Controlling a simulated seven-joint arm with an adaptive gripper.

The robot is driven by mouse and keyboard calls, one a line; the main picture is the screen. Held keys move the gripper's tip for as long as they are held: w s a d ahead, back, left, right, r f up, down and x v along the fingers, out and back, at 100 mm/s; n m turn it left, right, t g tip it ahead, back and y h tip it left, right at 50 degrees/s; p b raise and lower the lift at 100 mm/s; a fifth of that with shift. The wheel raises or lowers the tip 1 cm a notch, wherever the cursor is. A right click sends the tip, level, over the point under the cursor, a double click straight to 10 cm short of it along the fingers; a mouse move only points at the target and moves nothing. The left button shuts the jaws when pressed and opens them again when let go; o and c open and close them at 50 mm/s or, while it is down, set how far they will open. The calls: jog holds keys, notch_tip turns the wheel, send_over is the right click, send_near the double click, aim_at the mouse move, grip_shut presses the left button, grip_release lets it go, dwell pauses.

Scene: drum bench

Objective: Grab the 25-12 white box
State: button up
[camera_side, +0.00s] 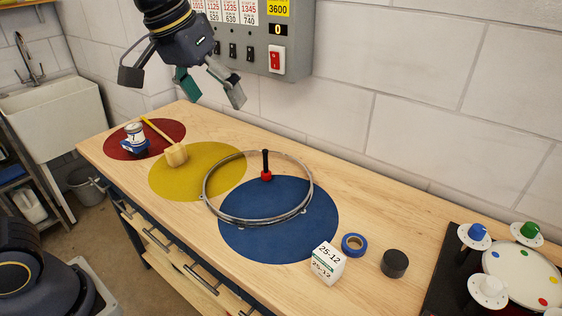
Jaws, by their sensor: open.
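The white box (327,263) marked "25-12" in black stands on the wooden bench, at the lower right edge of the blue round mat. My gripper (212,92) hangs in the air at the upper left, above the back of the bench near the wall. Its two fingers are apart, with nothing between them. It is far from the white box, up and to the left of it. Nothing covers the box in this view.
A blue tape roll (354,245) and a black cylinder (394,264) stand right of the box. A metal hoop (206,207) with a black-and-red tool (266,168) inside lies left. A mallet (176,155) is on the yellow mat.

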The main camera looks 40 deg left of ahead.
jog(key=w+d+f+m+g, duration=0.15)
jog(key=w+d+f, duration=0.25)
jog(key=w+d, duration=0.4)
jog(key=m+g, duration=0.2)
jog(key=g, duration=0.1)
send_over(330, 255)
notch_tip(330, 255, down, 16)
jog(key=shift+y, duration=0.4)
notch_tip(330, 255, down, 10)
jog(key=shift+r, duration=0.2)
notch_tip(330, 255, down, 6)
jog(key=shift+r, duration=0.1)
jog(key=c, duration=1.3)
